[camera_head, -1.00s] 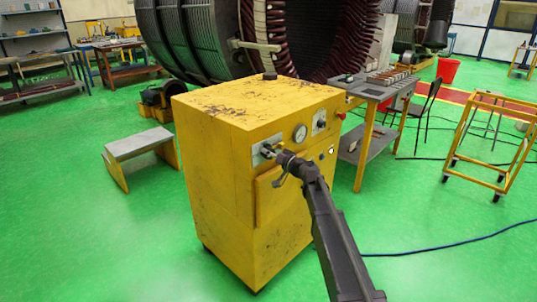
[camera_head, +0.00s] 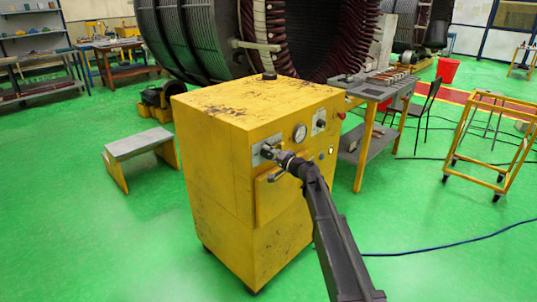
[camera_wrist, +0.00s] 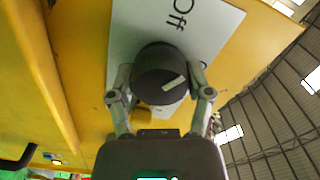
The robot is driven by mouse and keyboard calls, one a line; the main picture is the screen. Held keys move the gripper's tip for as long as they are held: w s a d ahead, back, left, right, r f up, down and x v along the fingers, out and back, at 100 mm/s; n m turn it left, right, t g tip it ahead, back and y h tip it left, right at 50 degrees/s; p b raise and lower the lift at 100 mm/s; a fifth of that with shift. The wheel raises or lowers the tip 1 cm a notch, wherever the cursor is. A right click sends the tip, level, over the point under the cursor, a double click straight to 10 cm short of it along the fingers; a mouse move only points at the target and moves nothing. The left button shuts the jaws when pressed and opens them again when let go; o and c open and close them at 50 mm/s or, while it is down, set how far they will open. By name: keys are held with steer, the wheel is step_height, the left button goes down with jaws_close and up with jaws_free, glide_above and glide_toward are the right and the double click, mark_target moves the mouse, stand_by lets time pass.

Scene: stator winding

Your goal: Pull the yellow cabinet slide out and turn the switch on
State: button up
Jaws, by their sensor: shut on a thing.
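The yellow cabinet (camera_head: 215,170) stands in the middle of the head view. Its front panel, seemingly the slide (camera_head: 285,199), stands slightly proud below the controls; how far it is out is hard to tell. The switch is a round black knob (camera_wrist: 158,66) with a pale pointer mark, on a light plate (camera_wrist: 212,22) reading "Off". The mark lies slanted in the wrist view; the other label is mostly hidden. My gripper (camera_wrist: 160,84) is shut on the knob, one finger on each side. In the head view my gripper (camera_head: 270,152) is at the cabinet's upper front left, covering the knob.
A gauge (camera_head: 300,132) and another knob (camera_head: 320,122) sit right of my gripper. A grey-topped bench (camera_head: 372,87) stands close behind the cabinet, a step stool (camera_head: 138,144) to its left. A yellow trolley (camera_head: 497,110) is at right. The green floor between is mostly clear.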

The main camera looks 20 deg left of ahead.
steer(key=m, duration=0.6)
steer(key=shift+w+m, duration=0.1)
steer(key=shift+m, duration=0.2)
steer(key=m, duration=0.5)
steer(key=shift+m, duration=0.3)
steer(key=o, duration=1.1)
steer(key=shift+a, duration=0.1)
steer(key=shift+o, duration=0.2)
steer(key=shift+f, duration=0.1)
steer(key=v, duration=1.2)
